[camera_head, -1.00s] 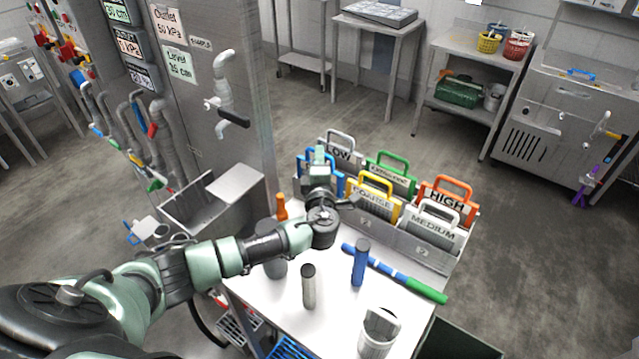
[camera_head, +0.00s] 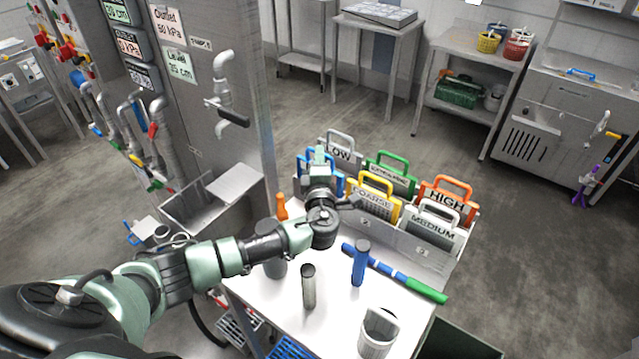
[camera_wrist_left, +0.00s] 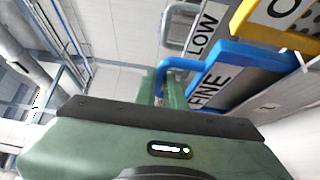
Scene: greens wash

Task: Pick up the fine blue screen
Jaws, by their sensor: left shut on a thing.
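The fine blue screen (camera_wrist_left: 232,72) has a blue frame and handle and a label reading FINE in the left wrist view. In the head view its blue edge (camera_head: 340,184) shows behind my left gripper, which hides most of it. It stands in the rack at the left end of the front row. My left gripper (camera_head: 318,158) is at its handle, and in the left wrist view the green fingers (camera_wrist_left: 160,88) are shut on the blue handle. My right gripper is not in view.
The rack (camera_head: 400,240) also holds the yellow COARSE screen (camera_head: 375,200), the white MEDIUM screen (camera_head: 433,228), the orange HIGH screen (camera_head: 446,190), a green screen (camera_head: 391,174) and the grey LOW screen (camera_head: 341,150). Several upright cylinders and a blue-green rod (camera_head: 395,273) are on the table.

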